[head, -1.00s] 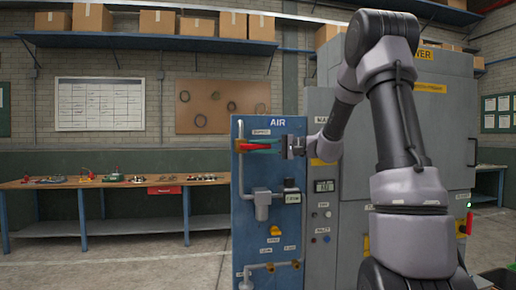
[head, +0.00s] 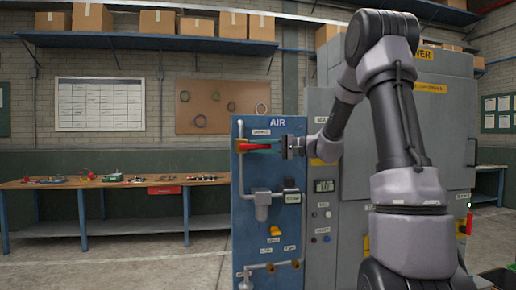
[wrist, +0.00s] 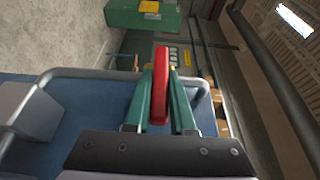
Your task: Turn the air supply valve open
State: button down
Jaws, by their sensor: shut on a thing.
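The air supply valve's red lever handle (head: 256,146) is at the upper part of the blue panel marked AIR (head: 243,210) in the head view. It lies roughly horizontal there, across the pipe run. My gripper (head: 270,146) reaches in from the right and is shut on the red handle. In the wrist view the red handle (wrist: 160,85) stands between the two green fingers (wrist: 161,105) of my gripper, which touch it on both sides. The valve body behind the handle is mostly hidden.
Grey pipes (head: 241,165) run down the panel's left side to a filter unit (head: 262,203) and a gauge. A yellow knob (head: 275,231) sits lower. A grey cabinet (head: 425,130) stands right, behind my arm. A workbench (head: 120,184) with tools stands left.

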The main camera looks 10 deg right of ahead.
jog(key=h, duration=0.1)
jog(key=r+n+h, duration=0.1)
jog(key=r+g+h, duration=0.1)
jog(key=shift+a+h, duration=0.25)
jog(key=shift+h, duration=0.15)
jog(key=h, duration=0.1)
jog(key=r+n+h, duration=0.1)
jog(key=a+h, duration=0.1)
jog(key=h, duration=0.1)
jog(key=shift+r+n+g, duration=0.3)
jog(key=shift+g, duration=0.1)
jog(key=a+h, duration=0.1)
jog(key=h, duration=0.1)
jog(key=a+r+n+h, duration=0.1)
jog(key=h, duration=0.2)
jog(key=shift+a+r, duration=0.1)
jog(key=h, duration=0.1)
jog(key=a+h, duration=0.1)
jog(key=shift+r+n+g+h, duration=0.1)
jog(key=shift+n+g+h, duration=0.2)
jog(key=shift+a+h, duration=0.2)
jog(key=shift+h, duration=0.3)
jog(key=c, duration=0.8)
grip_release()
jog(key=shift+o, duration=0.2)
